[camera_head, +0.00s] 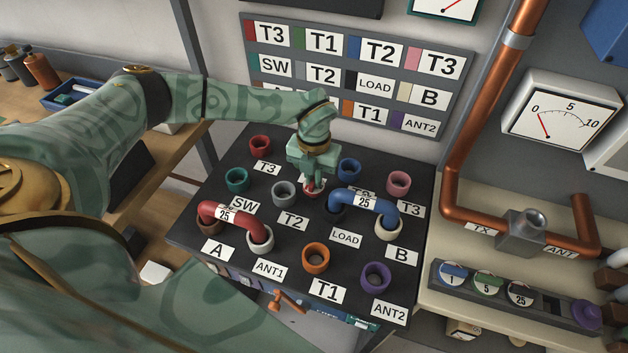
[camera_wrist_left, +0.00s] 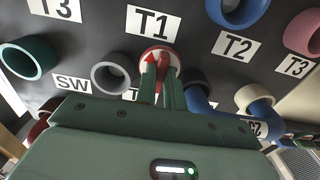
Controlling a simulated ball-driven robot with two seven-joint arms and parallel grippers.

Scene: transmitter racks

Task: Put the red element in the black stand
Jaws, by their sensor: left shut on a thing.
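The red element (camera_head: 312,188) is a small round piece with a white face, a red edge and a red arrow, seen best in the left wrist view (camera_wrist_left: 149,57). My left gripper (camera_head: 314,182) is shut on it above the black panel, between the grey and black sockets. The fingers hide part of it, and I cannot tell whether it touches the panel. The black stand (camera_head: 476,293) is a long dark holder on the beige shelf at right. It holds elements marked 1, 5 and 25 and a purple one, with a dark gap (camera_head: 553,304) between 25 and purple.
The black panel (camera_head: 208,222) carries several coloured sockets. A red link (camera_head: 228,214) and a blue link (camera_head: 363,201) arch between sockets. A copper pipe (camera_head: 462,150) with a grey block (camera_head: 523,232) runs behind the stand. A meter (camera_head: 556,115) hangs above.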

